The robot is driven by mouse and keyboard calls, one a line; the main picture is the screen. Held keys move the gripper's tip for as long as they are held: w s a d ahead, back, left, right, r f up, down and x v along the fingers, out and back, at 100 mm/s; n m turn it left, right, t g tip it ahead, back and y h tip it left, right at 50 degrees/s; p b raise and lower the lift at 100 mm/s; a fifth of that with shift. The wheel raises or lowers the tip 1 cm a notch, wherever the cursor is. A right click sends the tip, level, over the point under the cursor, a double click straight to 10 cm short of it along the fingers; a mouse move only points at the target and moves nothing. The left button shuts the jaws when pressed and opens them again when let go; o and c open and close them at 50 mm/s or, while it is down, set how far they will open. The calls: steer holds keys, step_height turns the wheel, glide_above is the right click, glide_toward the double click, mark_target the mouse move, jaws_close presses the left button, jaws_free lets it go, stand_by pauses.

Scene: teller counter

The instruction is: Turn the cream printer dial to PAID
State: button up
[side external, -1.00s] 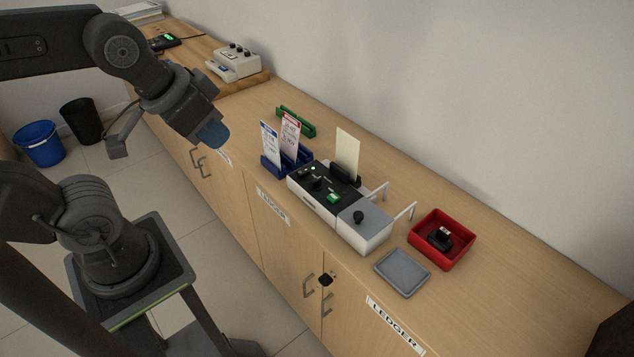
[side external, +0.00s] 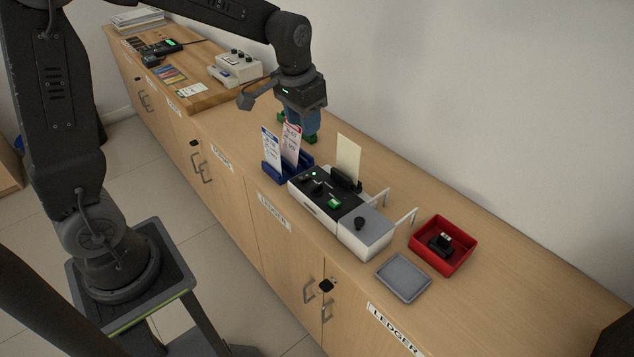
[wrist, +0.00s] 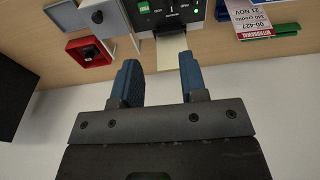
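A cream machine (side external: 237,70) with dark knobs on top stands on the raised wooden board at the back left in the side view. Its markings and dial setting are too small to read. A white machine with a black panel (side external: 322,190) stands mid-counter, with dark knobs and a green light. It shows at the top of the wrist view (wrist: 172,16). My gripper (wrist: 159,76) is open and empty, with its blue fingers apart. In the side view my gripper (side external: 301,122) is above the counter, behind the card holder and to the right of the cream machine.
A blue holder (side external: 272,174) carries upright cards, with a green holder (side external: 310,137) behind it. A cream slip (side external: 348,158) stands in the white machine. A red tray (side external: 458,264) holding a black item and a grey tray (side external: 403,279) are at right. The wall borders the counter.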

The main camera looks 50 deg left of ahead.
steer(key=g, duration=0.2)
glide_above(317, 185)
step_height(317, 185, down, 8)
step_height(317, 185, down, 14)
steer(key=shift+c, duration=0.2)
jaws_close()
